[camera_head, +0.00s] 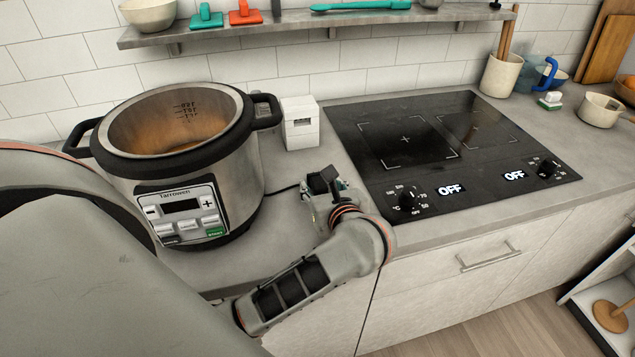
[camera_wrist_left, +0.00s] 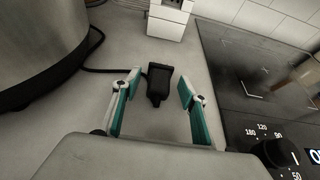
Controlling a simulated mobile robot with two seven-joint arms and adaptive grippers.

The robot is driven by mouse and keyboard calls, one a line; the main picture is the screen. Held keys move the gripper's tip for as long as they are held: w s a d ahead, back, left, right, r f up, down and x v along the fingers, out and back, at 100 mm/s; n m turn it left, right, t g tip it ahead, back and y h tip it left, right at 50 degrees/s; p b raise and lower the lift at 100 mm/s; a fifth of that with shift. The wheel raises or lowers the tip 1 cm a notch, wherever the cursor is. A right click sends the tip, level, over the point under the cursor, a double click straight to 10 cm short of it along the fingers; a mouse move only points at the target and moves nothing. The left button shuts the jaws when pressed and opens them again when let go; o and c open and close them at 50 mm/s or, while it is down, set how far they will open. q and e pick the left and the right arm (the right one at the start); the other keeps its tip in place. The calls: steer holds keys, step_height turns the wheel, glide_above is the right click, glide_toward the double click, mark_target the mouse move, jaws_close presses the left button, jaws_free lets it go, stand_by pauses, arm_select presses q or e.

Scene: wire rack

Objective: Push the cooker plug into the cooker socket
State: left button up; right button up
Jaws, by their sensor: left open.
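The black cooker plug (camera_wrist_left: 160,84) lies on the grey counter in the left wrist view, its black cord running left toward the cooker. My left gripper (camera_wrist_left: 159,88) is open, its teal-edged fingers to either side of the plug with a gap on both sides. My right gripper is not in view.
The steel cooker (camera_head: 208,165) stands left of the gripper. The black hob (camera_head: 440,150) with knobs lies to the right. A shelf (camera_head: 290,24) hangs on the tiled wall. Bare counter lies between the plug and the white box.

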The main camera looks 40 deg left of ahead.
mark_target(320, 187)
arm_select(q)
jaws_close()
steer(key=shift+r, duration=0.15)
steer(key=shift+r+p, duration=1.85)
steer(key=shift+r, duration=0.6)
steer(key=shift+a, duration=0.1)
